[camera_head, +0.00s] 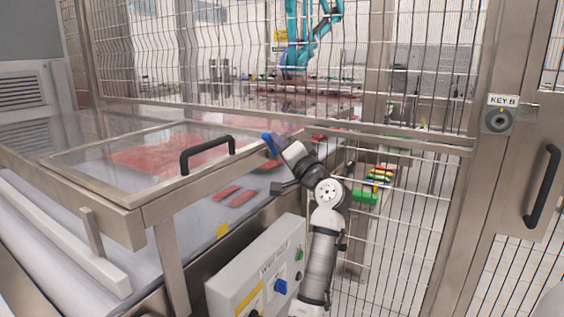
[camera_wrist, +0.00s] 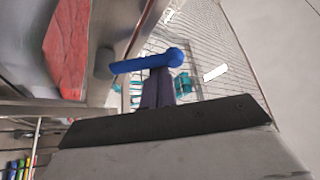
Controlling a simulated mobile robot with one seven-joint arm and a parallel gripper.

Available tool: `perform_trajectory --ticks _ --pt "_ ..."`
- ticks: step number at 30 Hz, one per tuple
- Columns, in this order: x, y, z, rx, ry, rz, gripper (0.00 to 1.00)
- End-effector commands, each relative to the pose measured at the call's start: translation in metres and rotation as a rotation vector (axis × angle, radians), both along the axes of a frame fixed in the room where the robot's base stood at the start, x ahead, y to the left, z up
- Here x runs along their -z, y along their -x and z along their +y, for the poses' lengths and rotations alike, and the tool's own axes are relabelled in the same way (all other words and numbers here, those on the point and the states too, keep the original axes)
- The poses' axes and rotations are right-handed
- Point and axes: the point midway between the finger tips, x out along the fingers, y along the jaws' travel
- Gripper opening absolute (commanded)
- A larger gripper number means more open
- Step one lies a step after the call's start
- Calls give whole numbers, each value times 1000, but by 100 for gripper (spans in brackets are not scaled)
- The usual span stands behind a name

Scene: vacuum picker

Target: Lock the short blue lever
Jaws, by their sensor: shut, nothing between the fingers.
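The short blue lever (camera_head: 268,143) is at the far right corner of the lidded machine's frame, just past the black handle. In the wrist view the lever (camera_wrist: 147,62) lies nearly level, with its round end to the right and a grey pivot at its left. My gripper (camera_head: 282,146) is right at the lever, reaching in from the right. In the wrist view its dark fingers (camera_wrist: 158,85) are shut and empty. Their tips meet the lever near its round end and are partly hidden by it; I cannot tell whether they touch.
The clear lid has a black handle (camera_head: 207,153), with red meat packs below. A grey control box (camera_head: 258,270) with a blue knob stands below my arm. A wire fence (camera_head: 420,200) runs close behind my arm. A door with a black handle (camera_head: 542,186) is at right.

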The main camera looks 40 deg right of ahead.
Motion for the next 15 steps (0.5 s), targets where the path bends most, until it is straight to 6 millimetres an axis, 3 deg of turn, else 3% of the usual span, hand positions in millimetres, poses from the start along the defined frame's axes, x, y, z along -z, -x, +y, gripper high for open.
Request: perform_trajectory --ticks 1,15 --pt "13 0 3 -2 43 -19 0" --pt "29 8 19 -2 447 -189 0"
